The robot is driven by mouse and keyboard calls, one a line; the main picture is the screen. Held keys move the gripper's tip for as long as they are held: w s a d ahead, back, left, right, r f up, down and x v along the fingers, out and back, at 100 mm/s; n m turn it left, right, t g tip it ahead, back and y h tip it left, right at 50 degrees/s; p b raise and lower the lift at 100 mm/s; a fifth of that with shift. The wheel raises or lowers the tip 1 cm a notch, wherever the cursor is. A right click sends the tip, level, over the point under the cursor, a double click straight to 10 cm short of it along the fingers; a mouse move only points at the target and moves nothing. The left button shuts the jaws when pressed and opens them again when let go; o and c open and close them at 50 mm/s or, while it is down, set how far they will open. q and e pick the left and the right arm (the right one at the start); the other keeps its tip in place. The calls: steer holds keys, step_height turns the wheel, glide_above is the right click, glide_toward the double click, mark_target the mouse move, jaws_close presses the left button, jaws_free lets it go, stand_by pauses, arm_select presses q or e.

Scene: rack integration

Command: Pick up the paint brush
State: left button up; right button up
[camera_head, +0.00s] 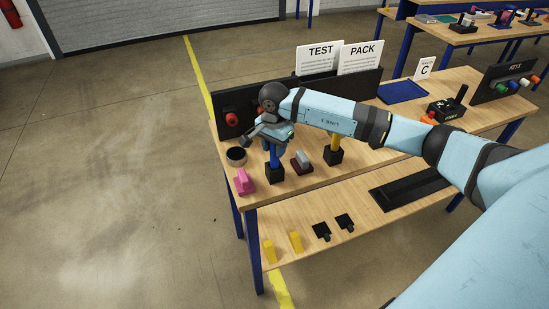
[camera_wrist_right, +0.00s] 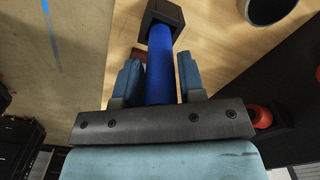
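A blue-handled tool (camera_head: 274,162) stands upright in a black block near the table's left end. Its bristles are not visible, so I cannot confirm it is the paint brush. My right gripper (camera_head: 268,140) is at its upper part. In the right wrist view the blue handle (camera_wrist_right: 160,62) runs between the two fingers of the gripper (camera_wrist_right: 160,80), with narrow gaps at its sides. The black block (camera_wrist_right: 165,14) is at its far end. A yellow-handled tool (camera_head: 335,141) stands in another black block to the right. My left gripper is not in view.
A pink object (camera_head: 244,182), a dark round cup (camera_head: 236,156) and a small grey-and-maroon object (camera_head: 301,161) stand close by. A dark panel with a red knob (camera_head: 232,119) rises behind. A blue tray (camera_head: 402,92) lies farther right. The lower shelf (camera_head: 300,219) holds several small parts.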

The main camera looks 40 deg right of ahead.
steer(key=c, duration=0.5)
